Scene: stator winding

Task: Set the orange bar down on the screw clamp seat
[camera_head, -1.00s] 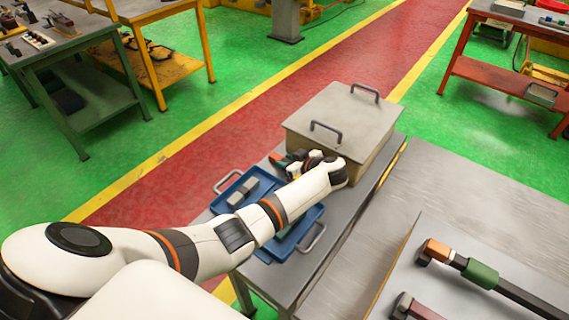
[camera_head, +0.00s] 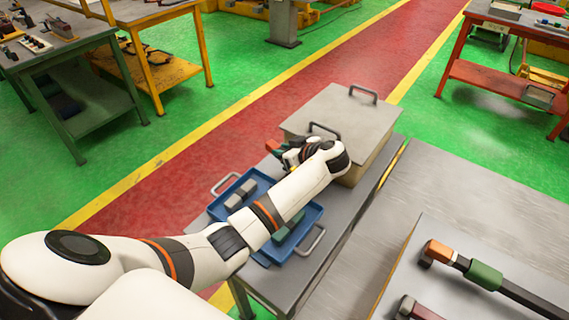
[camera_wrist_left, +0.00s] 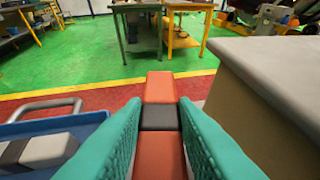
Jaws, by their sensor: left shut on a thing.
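My left gripper (camera_head: 286,153) is shut on the orange bar (camera_head: 272,146), beside the lidded box and above the far end of the grey bench. In the left wrist view the bar (camera_wrist_left: 158,88) is orange with a black band and lies between the two teal fingers (camera_wrist_left: 158,135). It points away from the wrist. The fingers and my wrist hide parts of the bar. I cannot identify the screw clamp seat with certainty. My right gripper is not in view.
A lidded box (camera_head: 345,112) with handles stands close to my left wrist. A blue tray (camera_head: 318,212) holding grey and green blocks lies below my left arm. Bars with orange and green parts (camera_head: 484,276) lie on the right table. Green floor and a red aisle lie beyond.

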